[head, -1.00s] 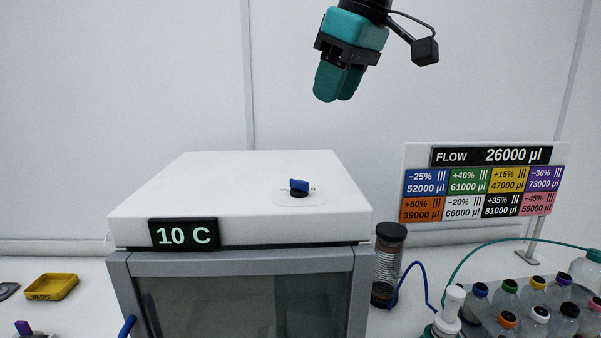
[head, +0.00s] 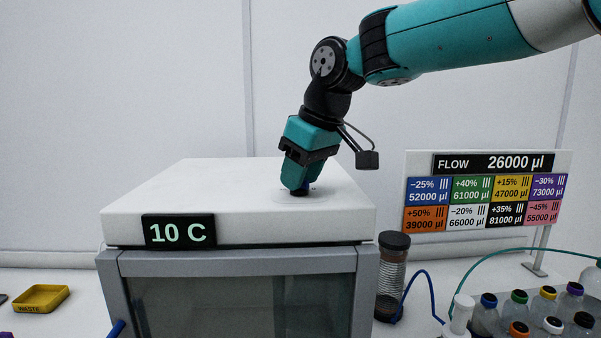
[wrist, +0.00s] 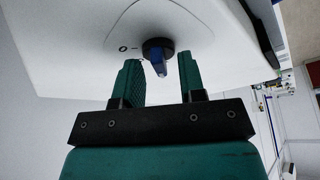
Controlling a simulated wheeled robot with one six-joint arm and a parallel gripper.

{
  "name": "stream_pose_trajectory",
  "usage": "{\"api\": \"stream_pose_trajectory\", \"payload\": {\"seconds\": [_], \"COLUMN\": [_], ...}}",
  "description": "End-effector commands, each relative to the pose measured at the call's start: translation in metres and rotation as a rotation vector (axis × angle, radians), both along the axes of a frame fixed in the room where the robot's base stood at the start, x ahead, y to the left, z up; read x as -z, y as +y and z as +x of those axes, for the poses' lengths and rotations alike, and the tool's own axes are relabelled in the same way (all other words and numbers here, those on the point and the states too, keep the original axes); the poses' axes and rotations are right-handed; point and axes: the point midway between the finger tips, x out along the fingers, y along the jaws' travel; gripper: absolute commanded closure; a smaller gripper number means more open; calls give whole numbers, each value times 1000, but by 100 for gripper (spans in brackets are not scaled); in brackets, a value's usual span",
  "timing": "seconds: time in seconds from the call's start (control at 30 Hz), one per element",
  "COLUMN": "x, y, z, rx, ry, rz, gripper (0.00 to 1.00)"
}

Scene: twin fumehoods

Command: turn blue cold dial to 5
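The blue dial (wrist: 158,61) sits on a black round base on top of the white cooler box (head: 140,205). In the head view only a sliver of the blue dial (head: 308,184) shows beside my fingers. The display (head: 179,232) on the box front reads 10 C. My gripper (head: 297,184) points down at the dial with its teal fingers at dial height. In the wrist view my gripper (wrist: 158,76) is open, one finger on each side of the dial, with gaps visible between the fingers and the blue part.
A glass-fronted cabinet (head: 235,300) is under the white top. A dark-capped column (head: 393,275) and blue tube stand at right, near several capped bottles (head: 520,310). A flow sign (head: 487,190) stands behind. A yellow waste tray (head: 42,298) lies at left.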

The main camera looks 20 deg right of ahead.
Motion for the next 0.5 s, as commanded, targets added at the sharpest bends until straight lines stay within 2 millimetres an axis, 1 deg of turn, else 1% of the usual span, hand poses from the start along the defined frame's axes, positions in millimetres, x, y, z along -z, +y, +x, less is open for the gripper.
{"api": "stream_pose_trajectory", "payload": {"seconds": [0.17, 0.2, 0.27, 0.3, 0.33, 0.5], "x": [0, 0, 0, 0, 0, 0], "y": [0, 0, 0, 0, 0, 0], "z": [0, 0, 0, 0, 0, 0], "rx": [0, 0, 0, 0, 0, 1], "ry": [0, 0, 0, 0, 0, 2], "rz": [0, 0, 0, 0, 0, 1], "gripper": [63, 72, 86, 95, 100, 100]}}
